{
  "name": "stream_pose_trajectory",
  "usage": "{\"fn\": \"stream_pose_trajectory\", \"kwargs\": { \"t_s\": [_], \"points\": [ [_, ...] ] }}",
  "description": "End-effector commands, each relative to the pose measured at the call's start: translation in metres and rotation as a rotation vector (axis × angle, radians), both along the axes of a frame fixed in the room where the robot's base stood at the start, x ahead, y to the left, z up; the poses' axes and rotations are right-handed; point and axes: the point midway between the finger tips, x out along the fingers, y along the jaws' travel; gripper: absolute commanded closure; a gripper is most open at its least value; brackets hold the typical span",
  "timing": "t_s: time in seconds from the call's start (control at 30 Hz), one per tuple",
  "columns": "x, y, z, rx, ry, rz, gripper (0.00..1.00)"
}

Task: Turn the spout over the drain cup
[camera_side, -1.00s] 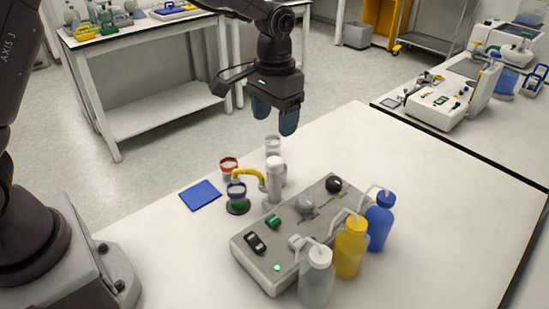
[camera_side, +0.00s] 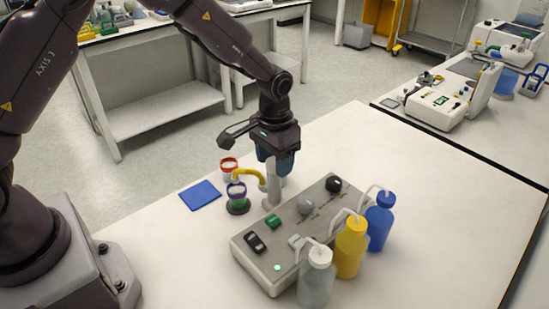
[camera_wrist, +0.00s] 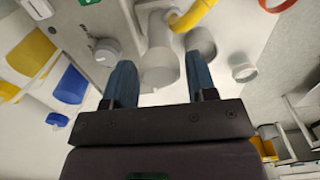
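The yellow spout (camera_side: 249,175) reaches left from an upright pale column (camera_side: 272,191). Which one is the drain cup I cannot tell. My gripper (camera_side: 275,164) is low at the column and hides its top in the side view. In the wrist view my two blue fingers are apart, with a pale cylinder (camera_wrist: 160,66) showing between them; contact is not clear. The spout (camera_wrist: 196,14) shows at the top there.
A grey control box (camera_side: 290,232) with knobs stands right of the column. White, yellow (camera_side: 350,247) and blue (camera_side: 380,222) bottles line its right side. A blue pad (camera_side: 200,195) lies left of the cups.

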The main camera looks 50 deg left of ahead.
Motion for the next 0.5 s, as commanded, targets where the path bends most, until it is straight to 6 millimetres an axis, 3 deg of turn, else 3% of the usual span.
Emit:
{"fn": "stream_pose_trajectory", "kwargs": {
  "t_s": [0.03, 0.2, 0.5],
  "points": [
    [0.0000, 0.0000, 0.0002, 0.000, 0.000, 0.000, 0.60],
    [0.0000, 0.0000, 0.0003, 0.000, 0.000, 0.000, 0.99],
    [0.0001, 0.0002, 0.0006, 0.000, 0.000, -0.033, 1.00]
  ]
}}
